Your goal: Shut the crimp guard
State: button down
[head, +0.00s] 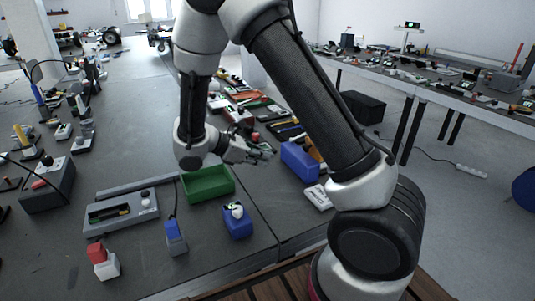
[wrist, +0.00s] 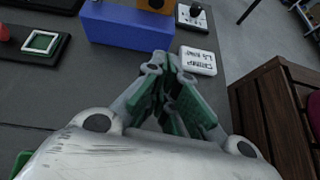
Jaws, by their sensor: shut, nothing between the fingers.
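A blue box-shaped piece (head: 300,160) stands on the dark bench, right of my gripper, and spans the top of the wrist view (wrist: 128,28). A white plate (head: 317,197) lies beside it; in the wrist view (wrist: 198,61) its lettering is upside down and seems to include "CRIMP". The blue piece may be the crimp guard, but I cannot tell whether it is open or closed. My gripper (head: 266,153) is shut and empty, just left of the blue piece. In the wrist view its fingertips (wrist: 166,62) meet near the blue face; contact is unclear.
A green tray (head: 208,185), a grey fixture (head: 121,212) and a blue block with a white knob (head: 237,220) sit left of my arm. A black base with a green-edged square (wrist: 42,42) lies left in the wrist view. Bare bench lies between these things.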

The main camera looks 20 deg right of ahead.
jog(key=w+d+f+n, duration=0.1)
jog(key=w+d+f, duration=0.1)
jog(key=d, duration=1)
jog(key=shift+d+f+t, duration=0.15)
jog(key=shift+f+t, duration=0.05)
jog(key=shift+t, duration=0.1)
jog(key=shift+r, duration=0.1)
jog(key=shift+d+r, duration=0.15)
